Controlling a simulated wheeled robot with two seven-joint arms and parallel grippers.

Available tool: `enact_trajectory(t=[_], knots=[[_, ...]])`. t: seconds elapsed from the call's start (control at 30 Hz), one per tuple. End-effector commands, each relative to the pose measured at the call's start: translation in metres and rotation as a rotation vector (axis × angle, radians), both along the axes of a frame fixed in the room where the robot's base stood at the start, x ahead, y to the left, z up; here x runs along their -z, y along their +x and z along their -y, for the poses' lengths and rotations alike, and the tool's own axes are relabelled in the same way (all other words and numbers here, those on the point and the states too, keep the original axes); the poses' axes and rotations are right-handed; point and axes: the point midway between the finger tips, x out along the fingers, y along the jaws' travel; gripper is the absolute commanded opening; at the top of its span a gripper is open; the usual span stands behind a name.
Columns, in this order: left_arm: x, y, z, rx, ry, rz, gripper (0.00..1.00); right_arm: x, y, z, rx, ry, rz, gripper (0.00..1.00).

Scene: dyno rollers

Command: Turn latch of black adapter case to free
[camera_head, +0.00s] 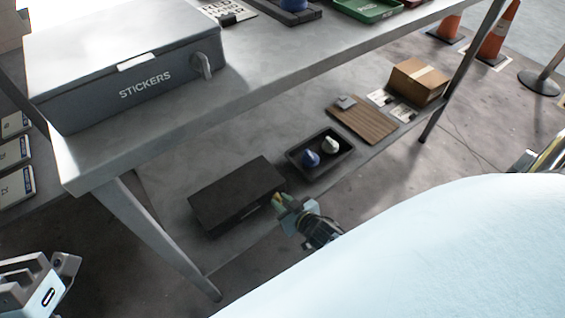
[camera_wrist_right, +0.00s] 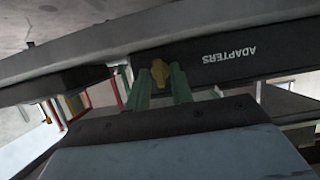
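The black adapter case (camera_head: 236,192) lies on the lower shelf. Its dark front (camera_wrist_right: 215,52) carries the word ADAPTERS, upside down in the right wrist view. The small yellow latch (camera_wrist_right: 160,73) sits on that front. My right gripper (camera_head: 284,201) is at the case's front; in the wrist view its two green fingers (camera_wrist_right: 161,88) stand on either side of the latch. I cannot tell whether they press on it. My left gripper (camera_head: 42,283) is at the lower left of the head view, away from the case; its finger gap is unclear.
A black tray (camera_head: 340,164) with a blue and a white knob stands beside the case, then a wooden board (camera_head: 362,121) and a cardboard box (camera_head: 418,82). The upper table (camera_head: 262,75) overhangs the shelf and bears a grey STICKERS case (camera_head: 125,75). A table leg (camera_head: 160,240) stands left.

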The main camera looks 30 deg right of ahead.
Motion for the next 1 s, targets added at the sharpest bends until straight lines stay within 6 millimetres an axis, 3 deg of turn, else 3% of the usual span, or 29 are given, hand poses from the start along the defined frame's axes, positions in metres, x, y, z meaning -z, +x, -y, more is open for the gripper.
enact_trajectory(t=[0.1,0.47,0.8,1.0], knots=[[0.0,0.0,0.0,0.0,0.0,0.0,0.0,0.0,0.0,0.0,0.0,0.0,0.0,0.0],[-0.001,0.007,0.002,0.0,0.016,-0.056,0.0,-0.001,0.0,0.001,-0.002,0.066,-0.006,0.0],[0.004,0.023,0.006,0.0,0.058,-0.194,0.0,0.0,0.0,0.005,-0.002,0.32,-0.028,0.0],[0.006,0.022,0.006,0.0,0.054,-0.18,0.0,0.003,0.0,0.007,-0.002,0.511,-0.042,0.0]])
